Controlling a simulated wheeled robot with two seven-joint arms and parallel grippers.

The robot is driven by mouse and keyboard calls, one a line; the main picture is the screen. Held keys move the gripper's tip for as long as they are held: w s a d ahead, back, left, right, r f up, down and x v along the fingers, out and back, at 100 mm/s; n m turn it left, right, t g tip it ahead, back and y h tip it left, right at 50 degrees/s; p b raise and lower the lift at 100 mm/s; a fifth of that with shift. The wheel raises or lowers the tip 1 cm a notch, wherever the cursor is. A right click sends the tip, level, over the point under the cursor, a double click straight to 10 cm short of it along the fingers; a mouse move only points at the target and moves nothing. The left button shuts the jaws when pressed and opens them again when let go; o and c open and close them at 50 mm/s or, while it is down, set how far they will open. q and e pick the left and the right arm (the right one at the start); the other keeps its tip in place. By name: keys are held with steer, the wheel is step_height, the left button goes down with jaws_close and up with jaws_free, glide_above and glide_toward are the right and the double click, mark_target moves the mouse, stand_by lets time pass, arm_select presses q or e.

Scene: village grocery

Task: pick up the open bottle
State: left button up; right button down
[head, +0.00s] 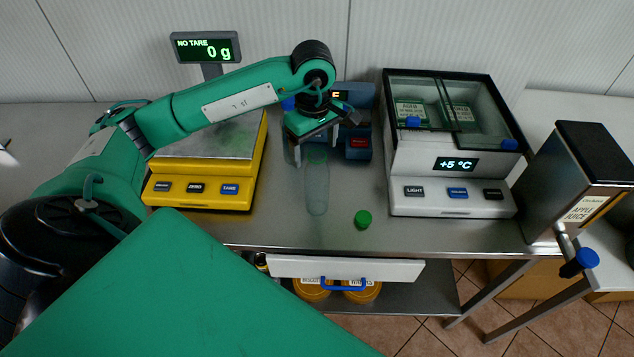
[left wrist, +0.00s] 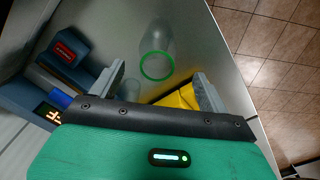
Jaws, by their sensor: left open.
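The open bottle (head: 317,190) is clear and see-through, and appears to stand upright on the steel counter. A green ring circles its neck; it also shows in the left wrist view (left wrist: 157,66). A green cap (head: 363,219) lies on the counter to the bottle's right. My left gripper (head: 316,155) is open, with its fingers pointing down at the bottle's neck end. In the left wrist view the ring lies just ahead of the gap between the fingers (left wrist: 161,84), and nothing is gripped. My right gripper is not in view.
A yellow scale (head: 200,200) reading 0 g stands left of the bottle. A white cooled case (head: 450,190) stands right, and a blue-grey device (head: 358,110) behind. A juice dispenser (head: 580,180) is at far right. Bare counter lies around the cap.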

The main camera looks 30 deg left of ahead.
mark_target(317, 163)
arm_select(q)
steer(key=shift+d+f+p, duration=0.15)
steer(key=shift+f+p, duration=0.4)
step_height(317, 163, down, 3)
steer(key=shift+w+d+f+p, duration=0.1)
steer(key=shift+d+p, duration=0.05)
steer(key=shift+p, duration=0.65)
steer(key=shift+f, duration=0.45)
steer(key=c, duration=1.3)
